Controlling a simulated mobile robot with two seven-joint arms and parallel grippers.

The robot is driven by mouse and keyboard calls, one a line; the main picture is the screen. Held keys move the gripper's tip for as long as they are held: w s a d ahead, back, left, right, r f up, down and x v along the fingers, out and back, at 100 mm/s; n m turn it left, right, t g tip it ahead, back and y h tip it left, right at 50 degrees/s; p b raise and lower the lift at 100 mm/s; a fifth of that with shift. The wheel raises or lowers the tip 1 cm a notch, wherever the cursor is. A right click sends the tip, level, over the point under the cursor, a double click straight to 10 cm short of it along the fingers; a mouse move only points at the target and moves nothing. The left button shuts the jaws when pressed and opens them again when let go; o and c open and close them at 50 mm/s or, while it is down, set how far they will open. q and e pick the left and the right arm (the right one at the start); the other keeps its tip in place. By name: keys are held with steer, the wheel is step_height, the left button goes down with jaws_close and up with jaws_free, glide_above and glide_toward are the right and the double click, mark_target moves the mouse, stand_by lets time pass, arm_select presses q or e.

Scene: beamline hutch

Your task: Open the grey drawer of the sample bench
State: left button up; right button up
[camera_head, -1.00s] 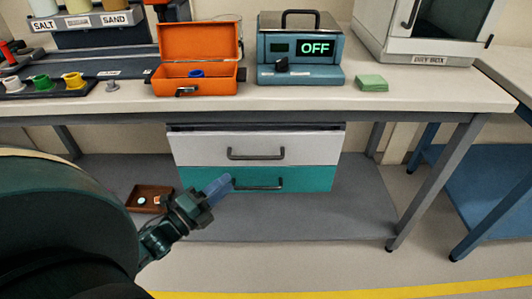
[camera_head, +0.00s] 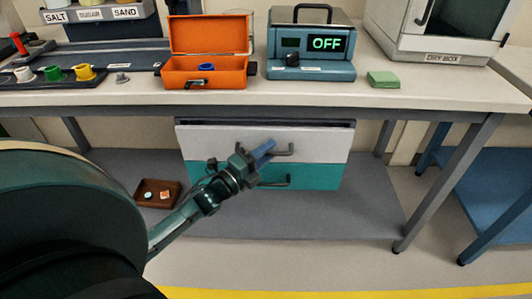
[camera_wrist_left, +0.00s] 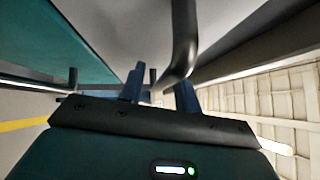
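The grey drawer (camera_head: 210,140) is the upper drawer front under the sample bench, above a teal drawer (camera_head: 325,175). A dark strip shows along its top edge. Its dark bar handle (camera_head: 291,149) is partly hidden by my left gripper (camera_head: 262,151), whose blue fingers are at the handle. In the left wrist view the handle (camera_wrist_left: 184,40) curves down close to the right-hand finger of the left gripper (camera_wrist_left: 160,90). The fingers are spread apart there; whether the bar lies between them is unclear. My right gripper is not in view.
The bench top (camera_head: 330,92) carries an orange box (camera_head: 205,75), a blue device reading OFF (camera_head: 310,55) and green pads (camera_head: 382,79). A small brown tray (camera_head: 157,194) is on the lower shelf (camera_head: 330,215). Clear floor lies in front.

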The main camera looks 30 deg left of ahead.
arm_select(q)
steer(key=shift+c, duration=0.2)
jaws_close()
steer(key=shift+s+d, duration=0.1)
steer(key=shift+s, duration=0.05)
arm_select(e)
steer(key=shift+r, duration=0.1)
